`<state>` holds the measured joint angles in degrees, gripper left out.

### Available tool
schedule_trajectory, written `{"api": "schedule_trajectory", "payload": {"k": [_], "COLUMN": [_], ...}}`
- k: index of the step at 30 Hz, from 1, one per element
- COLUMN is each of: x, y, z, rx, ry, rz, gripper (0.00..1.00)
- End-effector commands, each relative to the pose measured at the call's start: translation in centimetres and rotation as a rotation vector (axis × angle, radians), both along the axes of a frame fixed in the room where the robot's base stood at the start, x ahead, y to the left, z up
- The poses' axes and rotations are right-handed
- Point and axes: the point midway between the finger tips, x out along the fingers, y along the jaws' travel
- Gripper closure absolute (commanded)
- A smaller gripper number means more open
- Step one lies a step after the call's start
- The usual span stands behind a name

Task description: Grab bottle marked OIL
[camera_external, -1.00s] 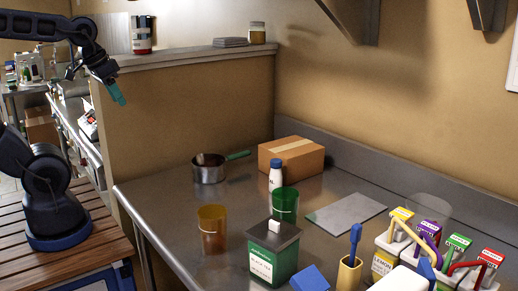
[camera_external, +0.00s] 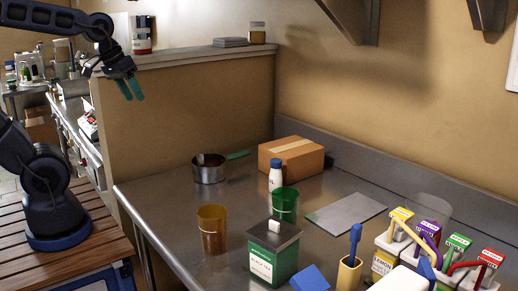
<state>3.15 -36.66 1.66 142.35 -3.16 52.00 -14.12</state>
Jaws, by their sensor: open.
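My gripper (camera_external: 134,97) hangs at the upper left, its two teal fingers pointing down and apart, with nothing between them. It is high above the counter, in front of the half wall. A white bottle with a blue cap (camera_external: 275,177) stands upright on the steel counter (camera_external: 176,213), in front of the cardboard box. Its label is too small to read. No bottle clearly marked OIL can be made out. The gripper is well to the left of and above the white bottle, touching nothing.
A green tea tin (camera_external: 273,256) stands in front. A grey board (camera_external: 347,213) lies flat.

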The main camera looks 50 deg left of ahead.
Motion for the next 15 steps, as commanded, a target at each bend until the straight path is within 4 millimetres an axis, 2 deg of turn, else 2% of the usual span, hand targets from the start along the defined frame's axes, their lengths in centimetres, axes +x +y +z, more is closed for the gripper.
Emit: {"api": "schedule_trajectory", "payload": {"k": [1, 7, 15], "x": [1.4, 6.5, 13.3], "y": [-0.6, -2.6, -5.9], "z": [-0.1, -0.4, -2.1], "rx": [-0.040, -0.206, -0.400], "ry": [0.015, 0.065, 0.156], "rz": [0.051, 0.299, 0.653], "gripper": [0.51, 0.51, 0.51]}}
